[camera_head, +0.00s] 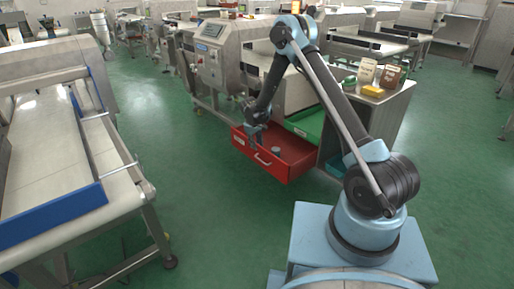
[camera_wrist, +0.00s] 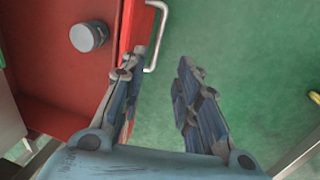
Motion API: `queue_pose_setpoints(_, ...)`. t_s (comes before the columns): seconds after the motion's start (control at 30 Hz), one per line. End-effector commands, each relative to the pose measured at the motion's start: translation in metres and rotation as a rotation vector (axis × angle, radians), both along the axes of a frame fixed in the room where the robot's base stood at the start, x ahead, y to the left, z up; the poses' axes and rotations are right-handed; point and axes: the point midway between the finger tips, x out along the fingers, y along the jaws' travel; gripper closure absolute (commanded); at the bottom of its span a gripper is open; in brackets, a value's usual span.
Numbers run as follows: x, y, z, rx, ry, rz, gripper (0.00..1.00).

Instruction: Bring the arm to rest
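My arm reaches forward from its base in the head view, bent high at the elbow, with my gripper (camera_head: 257,137) low at the front left part of an open red drawer (camera_head: 296,158). In the wrist view my gripper (camera_wrist: 166,68) is open, its two blue-grey fingers apart with only green floor between them. The left finger lies over the drawer's front edge, close to the silver handle (camera_wrist: 158,38); I cannot tell whether they touch. A small grey metal cylinder (camera_wrist: 88,36) stands inside the drawer, and it also shows in the head view (camera_head: 276,151).
A metal detector machine (camera_head: 212,62) stands behind the drawer. A counter (camera_head: 385,108) at right holds brown bags (camera_head: 367,72) and a yellow item (camera_head: 373,91). A conveyor (camera_head: 60,165) with blue rails fills the left. Green floor (camera_head: 215,225) is clear between.

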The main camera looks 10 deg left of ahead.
Motion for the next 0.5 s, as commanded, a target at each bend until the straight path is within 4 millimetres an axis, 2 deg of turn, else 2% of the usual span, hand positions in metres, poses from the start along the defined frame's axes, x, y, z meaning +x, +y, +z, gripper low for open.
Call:
queue_pose_setpoints(0.3, 0.000, -0.002, 0.003, 0.000, 0.000, -0.003, 0.70)
queue_pose_setpoints(0.37, 0.001, -0.006, 0.009, 0.002, 0.000, -0.009, 0.70)
queue_pose_setpoints(0.5, 0.003, -0.024, 0.039, 0.010, -0.002, -0.035, 0.70)
